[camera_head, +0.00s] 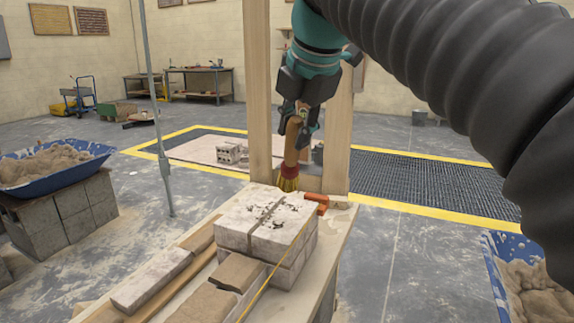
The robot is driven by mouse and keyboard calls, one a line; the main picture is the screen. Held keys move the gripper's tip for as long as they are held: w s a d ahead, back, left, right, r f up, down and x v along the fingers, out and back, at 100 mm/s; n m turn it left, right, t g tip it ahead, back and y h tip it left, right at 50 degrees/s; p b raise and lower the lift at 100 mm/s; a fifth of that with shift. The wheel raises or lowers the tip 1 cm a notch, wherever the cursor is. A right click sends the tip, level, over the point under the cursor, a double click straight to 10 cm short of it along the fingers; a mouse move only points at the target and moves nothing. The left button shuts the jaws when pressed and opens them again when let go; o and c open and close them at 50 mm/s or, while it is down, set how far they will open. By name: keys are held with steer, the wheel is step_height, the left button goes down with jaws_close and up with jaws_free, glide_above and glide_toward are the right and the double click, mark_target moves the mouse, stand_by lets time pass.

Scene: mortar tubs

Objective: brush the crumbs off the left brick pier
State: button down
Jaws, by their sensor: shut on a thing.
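A pale brick pier (232,240) stands on the wooden bench in the head view. Its top is split by a dark gap, and dark crumbs (264,219) lie scattered on it on both sides of the gap. My gripper (301,125) is shut on the wooden handle of a brush (292,146). The brush hangs nearly upright with its red band and yellow bristles (288,185) pointing down. The bristle tips are at the far edge of the pier top; I cannot tell if they touch it. No second pier is clearly distinguishable.
Two wooden posts (257,90) rise behind the pier. An orange piece (317,199) lies beside its far right corner. A yellow string (265,286) runs down from the pier. Loose bricks (152,278) lie front left. Blue mortar tubs stand left (88,165) and lower right (494,262).

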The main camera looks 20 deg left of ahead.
steer(key=shift+w+d, duration=0.1)
steer(key=shift+w+d+f, duration=0.1)
steer(key=shift+w+f, duration=0.05)
steer(key=shift+w, duration=0.05)
steer(key=w+r+m+t, duration=0.1)
steer(key=w+r+m, duration=0.4)
steer(key=m, duration=0.4)
step_height(320, 180, down, 6)
steer(key=w+b, duration=0.1)
steer(key=b, duration=0.2)
steer(key=shift+f+y, duration=0.2)
steer(key=shift+y, duration=0.2)
steer(key=shift+r, duration=0.1)
